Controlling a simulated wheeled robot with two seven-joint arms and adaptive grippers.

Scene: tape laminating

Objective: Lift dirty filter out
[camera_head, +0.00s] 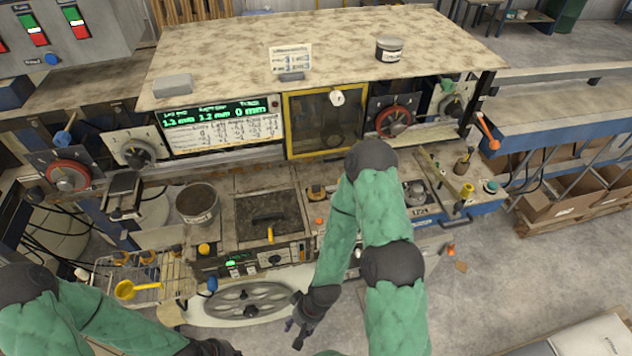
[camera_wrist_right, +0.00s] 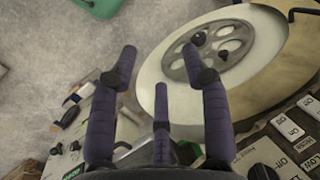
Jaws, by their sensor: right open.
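A dark, grimy square panel (camera_head: 256,209) with a black handle (camera_head: 268,217) sits in the bench top; it looks like the dirty filter, though I cannot be sure. My right gripper (camera_head: 301,332) is in front of the bench's near edge, below and right of the panel, beside the large spoked wheel (camera_head: 247,299). In the right wrist view the fingers of the right gripper (camera_wrist_right: 159,66) are spread with nothing between them, and the pale wheel (camera_wrist_right: 222,52) lies beyond them. My left gripper (camera_head: 209,347) is at the bottom edge, partly cut off, its fingers unclear.
A metal pot (camera_head: 198,205) stands left of the panel. A wire basket (camera_head: 150,280) with a yellow scoop (camera_head: 137,289) is at the front left. A yellow-framed window (camera_head: 326,121) and a display (camera_head: 222,125) stand behind. My right arm covers part of the bench right of the panel.

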